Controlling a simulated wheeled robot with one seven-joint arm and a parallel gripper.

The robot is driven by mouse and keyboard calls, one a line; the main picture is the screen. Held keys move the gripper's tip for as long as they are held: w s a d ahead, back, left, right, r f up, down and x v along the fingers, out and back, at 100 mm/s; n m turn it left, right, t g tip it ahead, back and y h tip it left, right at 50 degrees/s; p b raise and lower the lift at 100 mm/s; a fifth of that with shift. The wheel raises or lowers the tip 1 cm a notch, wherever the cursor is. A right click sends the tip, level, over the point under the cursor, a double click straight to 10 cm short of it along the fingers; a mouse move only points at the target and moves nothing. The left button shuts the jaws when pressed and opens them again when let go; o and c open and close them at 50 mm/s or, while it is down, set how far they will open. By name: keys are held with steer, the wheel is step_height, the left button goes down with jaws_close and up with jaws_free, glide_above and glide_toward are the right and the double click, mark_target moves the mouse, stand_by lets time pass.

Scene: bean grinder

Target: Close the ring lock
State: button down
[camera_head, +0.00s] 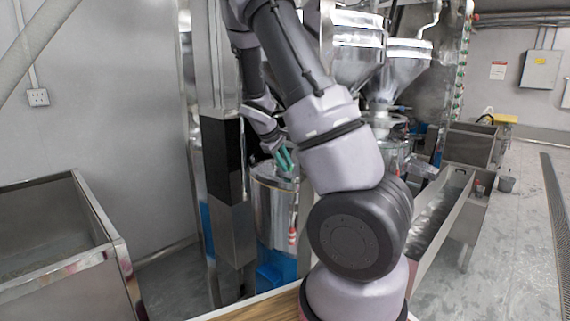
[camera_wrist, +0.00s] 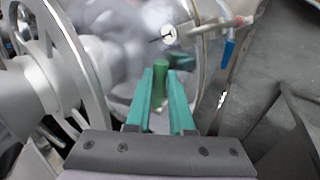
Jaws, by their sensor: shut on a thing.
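My gripper (camera_wrist: 160,88) has teal fingers, closed around a short green handle (camera_wrist: 160,70) in the wrist view. The handle stands in front of a shiny metal drum; I take it to be part of the ring lock, though its joint is hidden. A curved metal band (camera_wrist: 208,62) runs along the drum's right side. A bolt-like fitting (camera_wrist: 170,35) sits just beyond the handle. In the head view my gripper (camera_head: 286,160) is at the top of a metal drum (camera_head: 272,212); the handle cannot be made out there.
A rod with a red end (camera_wrist: 238,20) and a blue lever (camera_wrist: 229,52) lie right of the band. A large round metal flange (camera_wrist: 75,55) is close on the left. Metal hoppers (camera_head: 356,48) stand behind my arm.

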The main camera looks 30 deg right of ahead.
steer(key=shift+r, duration=0.15)
stand_by(0.5)
steer(key=g, duration=0.1)
steer(key=w+r+n+g+h, duration=0.1)
steer(key=g, duration=0.1)
steer(key=shift+w+a+r, duration=0.1)
steer(key=shift+a+r, duration=0.1)
steer(key=shift+r, duration=0.05)
steer(key=g+h, duration=0.1)
steer(key=w+r+n+g, duration=0.1)
steer(key=g, duration=0.1)
steer(key=shift+w+a+r+h, duration=0.1)
steer(key=shift+w+a+h, duration=0.1)
steer(key=shift+a+h, duration=0.15)
steer(key=g, duration=0.1)
steer(key=w+n+g+h, duration=0.1)
steer(key=shift+w+a+r+g+h, duration=0.25)
steer(key=shift+w+a+r+g, duration=0.05)
steer(key=shift+a+r, duration=0.05)
steer(key=shift+w+a+r+n+g+h, duration=0.1)
steer(key=shift+w+a+n+g+h, duration=0.2)
steer(key=shift+w+n+g+h, duration=0.7)
steer(key=shift+s, duration=0.2)
steer(key=c, duration=0.8)
jaws_free()
